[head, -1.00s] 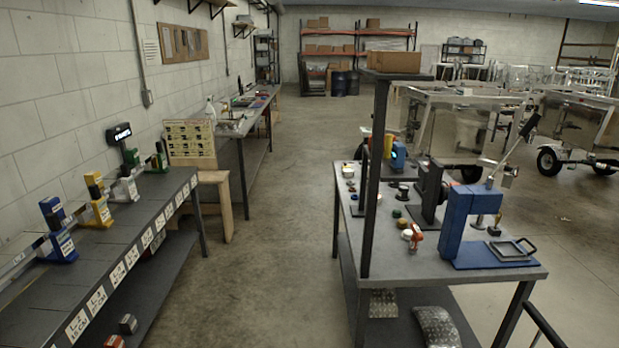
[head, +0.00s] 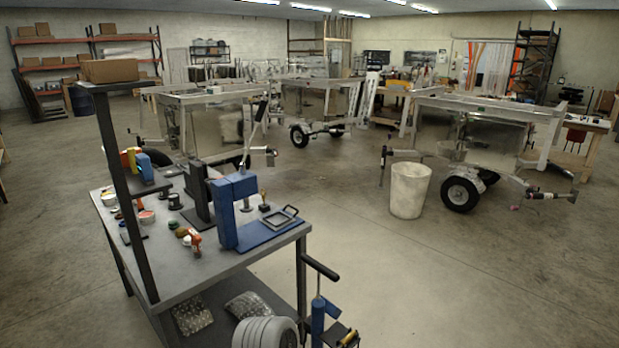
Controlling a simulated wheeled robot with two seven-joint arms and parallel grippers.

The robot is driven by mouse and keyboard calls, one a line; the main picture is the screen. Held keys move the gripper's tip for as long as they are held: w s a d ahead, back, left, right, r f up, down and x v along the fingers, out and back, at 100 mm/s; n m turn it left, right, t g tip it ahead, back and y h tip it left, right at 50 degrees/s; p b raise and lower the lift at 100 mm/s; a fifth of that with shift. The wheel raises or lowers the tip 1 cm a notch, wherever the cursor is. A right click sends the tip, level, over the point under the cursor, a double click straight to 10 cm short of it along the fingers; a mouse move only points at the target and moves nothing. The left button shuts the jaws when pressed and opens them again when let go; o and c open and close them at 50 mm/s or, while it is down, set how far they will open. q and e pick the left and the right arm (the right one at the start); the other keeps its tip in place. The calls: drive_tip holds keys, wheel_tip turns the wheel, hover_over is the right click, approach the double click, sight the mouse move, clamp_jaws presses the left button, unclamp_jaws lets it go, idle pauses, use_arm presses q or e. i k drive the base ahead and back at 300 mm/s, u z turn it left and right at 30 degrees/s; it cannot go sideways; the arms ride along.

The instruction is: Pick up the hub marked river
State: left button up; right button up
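Neither of my grippers is in view. On the grey workbench (head: 215,280) at the left lie several small parts. They include a dark round part (head: 175,201), a white and red round part (head: 146,217), a green round part (head: 181,232) and an orange and white part (head: 194,239). They are too small for me to read any mark, so I cannot tell whether one is the hub marked river.
A blue press frame (head: 225,215) and a black stand (head: 197,193) stand on the bench. A grey ribbed round object (head: 265,333) sits low at its front. A white bin (head: 409,190) and aluminium trailers (head: 490,135) stand beyond.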

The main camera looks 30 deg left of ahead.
sight(164, 195)
drive_tip(key=i, duration=4.4)
drive_tip(key=u, duration=2.5)
drive_tip(key=i, duration=4.45)
drive_tip(key=u, duration=2.15)
